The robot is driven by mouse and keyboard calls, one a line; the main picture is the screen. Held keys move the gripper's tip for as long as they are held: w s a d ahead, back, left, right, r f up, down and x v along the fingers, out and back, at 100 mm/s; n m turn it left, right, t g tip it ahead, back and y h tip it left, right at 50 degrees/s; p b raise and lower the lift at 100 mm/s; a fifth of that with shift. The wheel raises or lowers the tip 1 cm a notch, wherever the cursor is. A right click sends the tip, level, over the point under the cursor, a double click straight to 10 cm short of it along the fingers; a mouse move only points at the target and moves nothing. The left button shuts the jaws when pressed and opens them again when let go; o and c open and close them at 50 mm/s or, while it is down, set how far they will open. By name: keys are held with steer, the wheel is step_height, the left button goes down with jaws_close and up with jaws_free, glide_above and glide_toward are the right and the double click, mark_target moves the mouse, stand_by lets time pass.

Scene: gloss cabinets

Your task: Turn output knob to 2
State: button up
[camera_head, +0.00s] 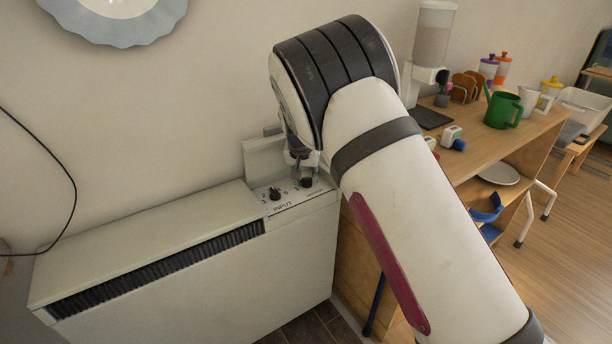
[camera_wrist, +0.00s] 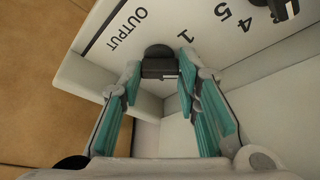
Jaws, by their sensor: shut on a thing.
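A white storage heater has a small control panel (camera_head: 296,197) at its right end. The output knob (camera_wrist: 158,60) is black and sits beside the word OUTPUT in the wrist view, with a printed 1 nearby. It also shows in the head view (camera_head: 306,182), partly under my gripper. My gripper (camera_wrist: 159,69) points down at the panel, its teal-padded fingers on either side of the knob, shut on it. The knob's pointer setting cannot be read. The input knob (camera_head: 275,193), black with printed numbers, is just left of it; part of it shows in the wrist view (camera_wrist: 287,8).
A raised lid (camera_head: 262,152) stands open behind the panel, close to my gripper. A dark vent grille (camera_head: 160,268) runs along the heater's front. A wooden table (camera_head: 490,150) with a green watering can (camera_head: 502,110) stands to the right.

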steer(key=o, duration=1.2)
steer(key=shift+c, duration=0.2)
steer(key=v, duration=1.2)
